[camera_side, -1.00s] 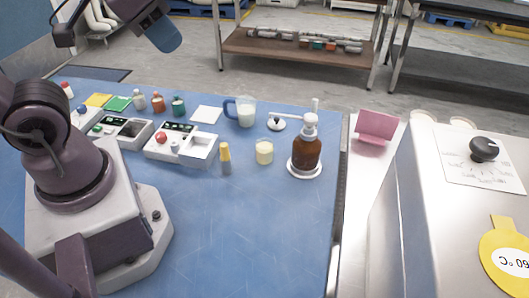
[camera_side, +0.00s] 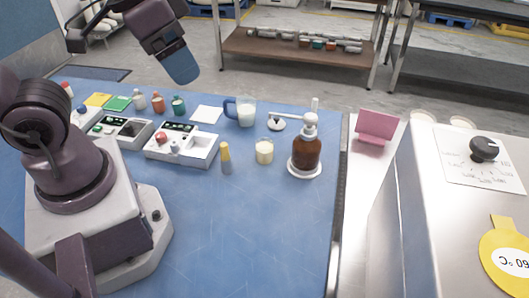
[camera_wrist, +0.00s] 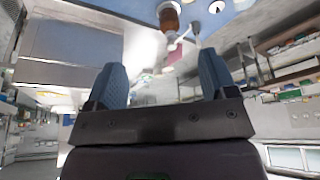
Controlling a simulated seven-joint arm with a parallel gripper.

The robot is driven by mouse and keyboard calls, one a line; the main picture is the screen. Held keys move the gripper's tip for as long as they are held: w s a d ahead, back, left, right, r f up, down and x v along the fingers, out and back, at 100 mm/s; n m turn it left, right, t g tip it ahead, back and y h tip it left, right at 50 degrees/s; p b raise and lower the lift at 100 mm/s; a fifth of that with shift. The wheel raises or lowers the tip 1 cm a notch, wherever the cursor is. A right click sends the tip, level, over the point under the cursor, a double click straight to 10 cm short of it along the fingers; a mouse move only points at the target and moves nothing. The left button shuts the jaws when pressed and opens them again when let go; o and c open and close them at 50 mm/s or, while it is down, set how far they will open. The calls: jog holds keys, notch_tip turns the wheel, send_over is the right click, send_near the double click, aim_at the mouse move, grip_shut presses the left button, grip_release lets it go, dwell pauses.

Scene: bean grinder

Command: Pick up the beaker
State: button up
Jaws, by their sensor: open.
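A small clear beaker (camera_side: 264,152) with cream-coloured contents stands upright on the blue table in the side view, left of the brown pump bottle. A clear jug (camera_side: 246,112) with a blue handle and white contents stands behind it. My gripper (camera_side: 184,72) is high above the back of the table, up and left of both vessels and touching neither. In the wrist view my gripper (camera_wrist: 162,80) shows two blue fingers spread apart with nothing between them. I cannot clearly make out the beaker in the wrist view.
The brown pump bottle (camera_side: 306,152) stands close right of the beaker, and a yellow-capped vial (camera_side: 225,158) close left. A steel machine (camera_side: 450,200) stands at the right. The table's front is clear.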

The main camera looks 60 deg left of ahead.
notch_tip(320, 180, down, 10)
jog(key=d+m+g+y, duration=0.1)
jog(key=m+g+y, duration=0.2)
jog(key=m+g, duration=0.2)
jog(key=m+t+y, duration=1)
jog(key=m+t, duration=0.4)
jog(key=m, duration=0.7)
send_over(262, 151)
jog(key=v, duration=0.5)
notch_tip(262, 151, down, 13)
notch_tip(262, 151, down, 7)
jog(key=shift+f, duration=0.2)
jog(key=shift+x, duration=3.7)
jog(key=shift+c, duration=0.2)
